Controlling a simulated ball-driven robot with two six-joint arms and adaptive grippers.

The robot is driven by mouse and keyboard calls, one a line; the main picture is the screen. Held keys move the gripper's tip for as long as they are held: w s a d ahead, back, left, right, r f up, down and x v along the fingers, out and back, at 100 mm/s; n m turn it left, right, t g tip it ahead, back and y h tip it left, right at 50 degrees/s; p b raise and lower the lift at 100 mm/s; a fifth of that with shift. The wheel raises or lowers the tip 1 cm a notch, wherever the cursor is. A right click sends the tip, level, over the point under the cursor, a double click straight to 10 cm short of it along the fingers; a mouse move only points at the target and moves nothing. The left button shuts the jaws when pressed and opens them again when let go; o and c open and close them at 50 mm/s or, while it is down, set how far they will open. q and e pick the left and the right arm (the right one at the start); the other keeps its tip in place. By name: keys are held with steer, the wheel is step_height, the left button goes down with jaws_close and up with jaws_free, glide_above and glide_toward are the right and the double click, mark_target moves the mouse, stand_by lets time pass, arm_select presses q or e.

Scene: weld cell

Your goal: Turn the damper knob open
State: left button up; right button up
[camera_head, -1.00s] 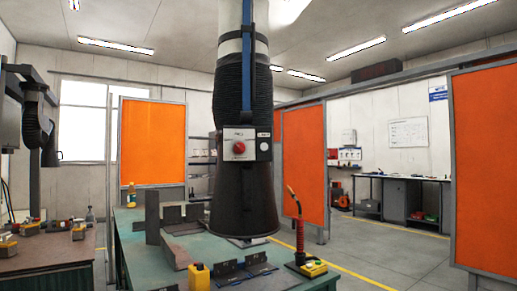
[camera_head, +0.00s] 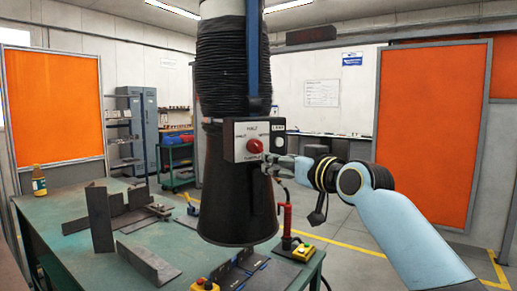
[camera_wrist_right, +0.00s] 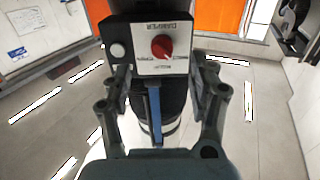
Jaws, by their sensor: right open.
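The damper knob (camera_head: 255,147) is red and round, on a white labelled plate (camera_head: 243,130) fixed to the black extraction hood (camera_head: 238,200). The labels around it are too small to read surely, and I cannot tell its exact setting. My right gripper (camera_head: 274,166) is beside the lower right of the plate in the head view. In the right wrist view the knob (camera_wrist_right: 162,46) shows between and beyond the two spread fingers of my open right gripper (camera_wrist_right: 161,75). The fingers look apart from the knob. My left gripper is out of view.
A green table (camera_head: 70,225) below the hood holds metal plates (camera_head: 100,217), a yellow bottle (camera_head: 39,180) and a red-handled torch (camera_head: 286,220) on a yellow base. A blue strap (camera_head: 253,60) runs down the hose above the plate. Orange screens (camera_head: 425,130) stand behind.

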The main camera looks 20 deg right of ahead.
mark_target(259, 148)
steer(key=x, duration=0.3)
steer(key=r+p+x, duration=0.1)
steer(key=x, duration=0.6)
steer(key=shift+w+a+r, duration=0.2)
steer(key=shift+w+r, duration=0.1)
steer(key=shift+r, duration=0.05)
steer(key=c, duration=1.2)
